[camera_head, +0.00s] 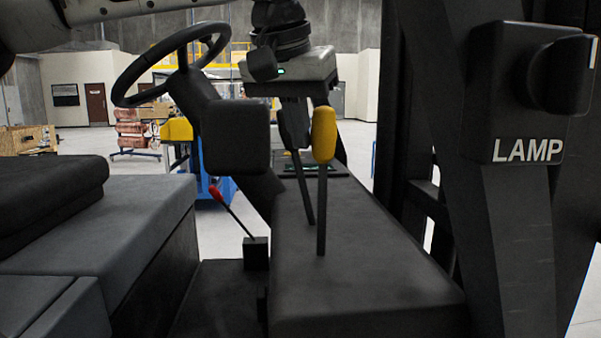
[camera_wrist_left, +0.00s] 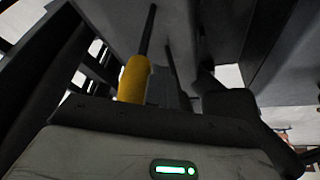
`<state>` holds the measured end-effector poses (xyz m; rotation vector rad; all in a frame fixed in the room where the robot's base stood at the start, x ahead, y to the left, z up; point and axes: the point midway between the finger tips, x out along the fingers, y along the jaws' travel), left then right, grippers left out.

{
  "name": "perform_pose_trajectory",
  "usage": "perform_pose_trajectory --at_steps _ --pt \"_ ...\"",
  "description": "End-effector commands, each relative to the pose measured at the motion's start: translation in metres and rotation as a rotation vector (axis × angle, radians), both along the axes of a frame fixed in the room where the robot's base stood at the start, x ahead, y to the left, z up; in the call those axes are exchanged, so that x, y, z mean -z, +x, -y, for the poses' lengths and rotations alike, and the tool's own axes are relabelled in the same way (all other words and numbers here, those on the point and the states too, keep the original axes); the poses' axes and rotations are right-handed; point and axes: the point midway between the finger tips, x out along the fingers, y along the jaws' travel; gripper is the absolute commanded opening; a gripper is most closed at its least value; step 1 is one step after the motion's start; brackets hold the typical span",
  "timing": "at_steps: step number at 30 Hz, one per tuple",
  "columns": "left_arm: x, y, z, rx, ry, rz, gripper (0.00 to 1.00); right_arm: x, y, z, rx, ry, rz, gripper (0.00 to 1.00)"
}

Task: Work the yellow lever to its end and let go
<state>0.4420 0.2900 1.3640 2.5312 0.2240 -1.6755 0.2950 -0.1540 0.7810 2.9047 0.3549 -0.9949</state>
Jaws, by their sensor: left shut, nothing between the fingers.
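The yellow lever (camera_head: 324,135) stands nearly upright on a dark console, its yellow grip atop a thin black rod. It also shows in the left wrist view (camera_wrist_left: 133,79), with the rod running up the picture. My left gripper (camera_head: 303,94) is just above the grip in the head view, a little to its left. It is shut and holds nothing. Its fingers are dark and hard to tell from the black parts behind; whether they touch the lever I cannot tell. My right gripper is not in view.
A second, dark lever (camera_head: 308,205) stands close left of the yellow one. A red-tipped lever (camera_head: 215,192) and a steering wheel (camera_head: 172,63) are further left, beyond the seat (camera_head: 50,190). A dark post with a LAMP switch box (camera_head: 520,95) rises at the right.

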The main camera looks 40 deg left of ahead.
Motion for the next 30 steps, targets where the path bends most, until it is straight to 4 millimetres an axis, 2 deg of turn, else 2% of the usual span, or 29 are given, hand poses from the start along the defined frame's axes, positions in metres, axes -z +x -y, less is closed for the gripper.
perform_pose_trajectory --at_steps 8,30 --pt "0.0 -0.002 -0.002 0.001 -0.003 0.0 0.0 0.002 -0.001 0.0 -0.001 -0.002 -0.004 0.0" --pt "-0.001 -0.031 -0.037 0.0 -0.002 0.002 0.0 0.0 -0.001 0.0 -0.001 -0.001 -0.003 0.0"
